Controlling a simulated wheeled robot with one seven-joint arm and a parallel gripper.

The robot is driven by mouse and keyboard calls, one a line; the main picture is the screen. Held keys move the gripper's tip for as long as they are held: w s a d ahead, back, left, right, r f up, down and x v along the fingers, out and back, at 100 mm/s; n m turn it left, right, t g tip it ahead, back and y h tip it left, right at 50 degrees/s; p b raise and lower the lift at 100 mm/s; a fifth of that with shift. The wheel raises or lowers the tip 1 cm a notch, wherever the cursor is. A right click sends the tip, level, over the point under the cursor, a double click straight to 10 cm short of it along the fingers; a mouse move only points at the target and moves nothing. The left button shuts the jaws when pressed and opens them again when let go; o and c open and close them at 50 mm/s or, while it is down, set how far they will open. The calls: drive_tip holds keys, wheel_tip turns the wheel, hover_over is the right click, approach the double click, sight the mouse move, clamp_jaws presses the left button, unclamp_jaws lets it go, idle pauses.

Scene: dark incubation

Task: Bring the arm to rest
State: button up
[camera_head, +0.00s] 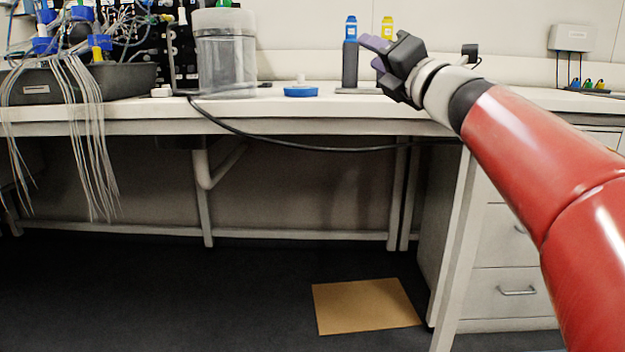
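My red arm reaches in from the right edge. My gripper (374,52) is at its end, held above the bench (330,104) and pointing left, with purple on its fingers. No held object is visible.
A clear jar (225,54), a blue lid-like disc (300,91) and a dark tray (40,87) with hanging cables stand on the bench. A black cable (330,149) sags in front. Drawers (505,283) stand lower right. A tan sheet (366,306) lies on open floor.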

drive_tip(key=s+d+f+m+g+h, duration=0.1)
drive_tip(key=s+d+f+m+h, duration=0.25)
drive_tip(key=f+m, duration=0.4)
drive_tip(key=s+d+f+m+g+h, duration=0.25)
drive_tip(key=f+m+h, duration=0.3)
drive_tip(key=m, duration=0.35)
drive_tip(key=s+d+f+m+h, duration=0.4)
drive_tip(key=f+m, duration=0.4)
drive_tip(key=s+a+f+m+g+y, duration=0.1)
drive_tip(key=s+a+f+m+g, duration=0.15)
drive_tip(key=s+f, duration=0.4)
drive_tip(key=s+a+f+m+g, duration=0.1)
drive_tip(key=s+f+m+g, duration=0.25)
drive_tip(key=s+f, duration=0.35)
drive_tip(key=s+a+f+m+g+y, duration=0.1)
drive_tip(key=s+a+f+m+g, duration=0.2)
drive_tip(key=s+f, duration=0.45)
wheel_tip(320, 180, up, 11)
drive_tip(key=w+d+p, duration=0.1)
drive_tip(key=w+p, duration=0.1)
drive_tip(key=p, duration=1)
drive_tip(key=shift+g, duration=0.35)
drive_tip(key=shift+w+d+n, duration=0.1)
drive_tip(key=shift+n, duration=0.15)
drive_tip(key=shift+c, duration=0.7)
